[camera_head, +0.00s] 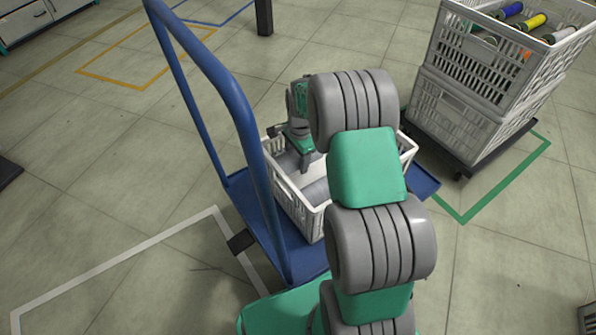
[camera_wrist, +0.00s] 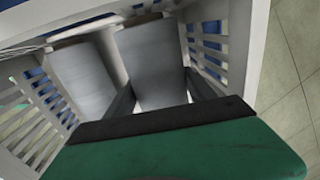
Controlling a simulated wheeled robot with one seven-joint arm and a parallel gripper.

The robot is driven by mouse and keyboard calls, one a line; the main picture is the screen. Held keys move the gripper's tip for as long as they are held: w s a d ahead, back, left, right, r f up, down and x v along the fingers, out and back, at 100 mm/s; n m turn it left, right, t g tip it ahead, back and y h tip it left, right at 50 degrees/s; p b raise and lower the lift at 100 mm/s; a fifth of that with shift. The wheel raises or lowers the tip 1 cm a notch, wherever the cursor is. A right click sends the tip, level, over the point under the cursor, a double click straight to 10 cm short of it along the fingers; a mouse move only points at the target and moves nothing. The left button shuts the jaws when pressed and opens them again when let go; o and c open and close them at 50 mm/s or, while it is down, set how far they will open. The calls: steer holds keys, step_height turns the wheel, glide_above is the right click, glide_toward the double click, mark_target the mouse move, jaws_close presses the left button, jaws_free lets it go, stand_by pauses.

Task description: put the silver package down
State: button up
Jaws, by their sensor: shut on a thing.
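My gripper (camera_wrist: 160,96) is inside a white slatted crate (camera_wrist: 235,45), its two dark fingers closed on either side of a silver package (camera_wrist: 150,60), a smooth grey cylinder. A second silver package (camera_wrist: 80,80) lies beside it on the left in the wrist view. In the head view the crate (camera_head: 283,195) sits on a blue trolley (camera_head: 305,262), and my gripper (camera_head: 305,160) reaches down into it, partly hidden by my arm. Grey cylinder surface (camera_head: 316,190) shows in the crate there. Whether the held package touches the crate floor cannot be told.
The trolley's tall blue handle (camera_head: 235,95) rises left of the crate. Stacked grey crates (camera_head: 470,85) with coloured spools (camera_head: 532,22) stand on a dark dolly at the right. The floor at left is open, with taped outlines.

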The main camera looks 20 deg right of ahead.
mark_target(297, 175)
step_height(297, 175, down, 5)
steer(key=shift+r+b, duration=0.15)
steer(key=shift+b, duration=0.7)
steer(key=shift+r, duration=0.15)
steer(key=o, duration=1.7)
steer(key=shift+f, duration=0.2)
steer(key=shift+r, duration=0.1)
